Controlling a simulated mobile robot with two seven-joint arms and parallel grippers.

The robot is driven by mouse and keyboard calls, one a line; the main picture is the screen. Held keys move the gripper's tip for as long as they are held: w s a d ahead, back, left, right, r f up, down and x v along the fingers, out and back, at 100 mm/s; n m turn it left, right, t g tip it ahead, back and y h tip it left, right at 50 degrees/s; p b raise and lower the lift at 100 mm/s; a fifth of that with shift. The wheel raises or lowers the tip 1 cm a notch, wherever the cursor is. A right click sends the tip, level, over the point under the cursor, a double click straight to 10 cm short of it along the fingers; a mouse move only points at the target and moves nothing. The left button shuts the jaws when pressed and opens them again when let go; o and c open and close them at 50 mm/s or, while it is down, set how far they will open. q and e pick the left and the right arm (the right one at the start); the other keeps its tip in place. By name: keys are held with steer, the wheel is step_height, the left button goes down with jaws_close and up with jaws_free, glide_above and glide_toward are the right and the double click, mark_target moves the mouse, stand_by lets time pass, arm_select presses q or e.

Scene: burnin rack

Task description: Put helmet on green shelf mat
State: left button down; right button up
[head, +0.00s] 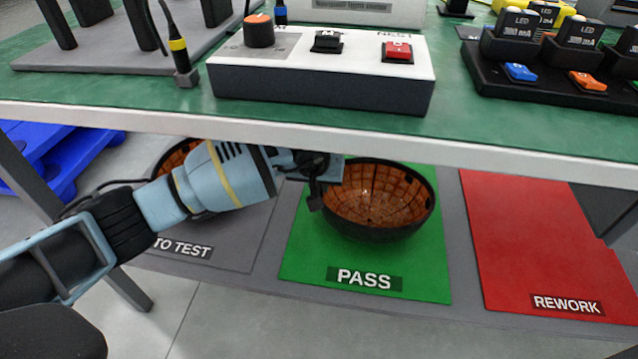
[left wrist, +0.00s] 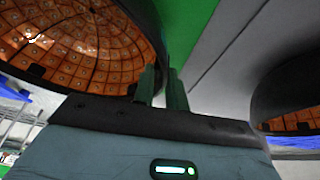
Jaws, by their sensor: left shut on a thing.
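A dark, bowl-shaped helmet (head: 378,222) with an orange tiled inside is over the green PASS mat (head: 425,280), open side up. I cannot tell whether it touches the mat. My left gripper (head: 322,185) reaches in from the left under the tabletop and is shut on the helmet's left rim. In the left wrist view, the fingers (left wrist: 163,88) meet the rim of the helmet (left wrist: 75,50), and the green mat (left wrist: 198,22) shows behind. My right gripper is not in view.
A second helmet (head: 172,160) sits on the grey TO TEST mat (head: 225,252), partly behind my left arm; it also shows in the left wrist view (left wrist: 275,85). The red REWORK mat (head: 540,245) is empty. The green tabletop (head: 120,97) hangs close above, holding a control box (head: 320,95).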

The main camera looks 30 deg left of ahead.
arm_select(q)
steer(key=shift+f, duration=0.1)
steer(key=c, duration=1.5)
jaws_free()
steer(key=shift+o, duration=0.5)
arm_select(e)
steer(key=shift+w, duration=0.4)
